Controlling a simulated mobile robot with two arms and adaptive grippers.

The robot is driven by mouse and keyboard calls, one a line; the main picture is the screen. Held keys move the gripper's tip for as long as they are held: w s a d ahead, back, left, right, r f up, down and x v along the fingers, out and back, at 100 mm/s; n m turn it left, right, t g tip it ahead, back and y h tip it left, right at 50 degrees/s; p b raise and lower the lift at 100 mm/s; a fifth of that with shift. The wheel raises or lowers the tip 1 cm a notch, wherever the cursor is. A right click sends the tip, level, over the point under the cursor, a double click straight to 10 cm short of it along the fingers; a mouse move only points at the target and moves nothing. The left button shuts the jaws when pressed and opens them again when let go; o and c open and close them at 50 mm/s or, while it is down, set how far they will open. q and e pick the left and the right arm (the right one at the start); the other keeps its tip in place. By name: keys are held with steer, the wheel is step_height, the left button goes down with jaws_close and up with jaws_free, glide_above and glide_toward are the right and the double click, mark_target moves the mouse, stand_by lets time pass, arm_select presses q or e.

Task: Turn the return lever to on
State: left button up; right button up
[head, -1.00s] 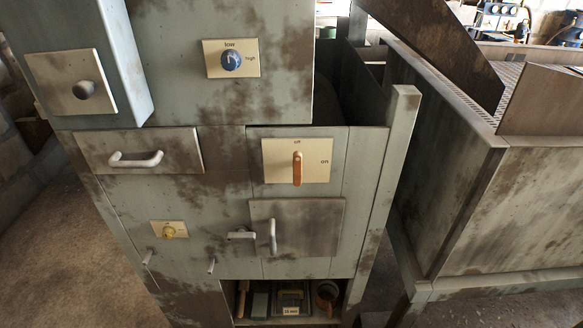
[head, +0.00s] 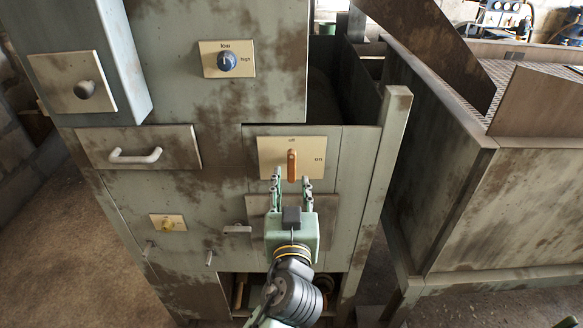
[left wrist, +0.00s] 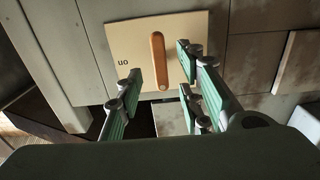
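The return lever (head: 291,165) is an orange handle on a cream plate (head: 268,149) marked off at the top and on at the right. The lever stands upright in line with the off mark. My left gripper (head: 292,178) comes up from below, open and empty, with its fingertips by the lower part of the lever. In the left wrist view, where the plate shows upside down, the lever (left wrist: 158,62) appears between the two spread fingers of the left gripper (left wrist: 161,80), with gaps on both sides. My right gripper is not in view.
My left arm partly hides a metal door (head: 325,215) and the shelf below. An upright post (head: 383,180) stands right of the lever panel.

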mark_target(292, 171)
arm_select(q)
steer(key=w+p, duration=0.1)
steer(key=w, duration=0.5)
steer(key=shift+f, duration=0.1)
steer(key=shift+c, duration=0.2)
jaws_close()
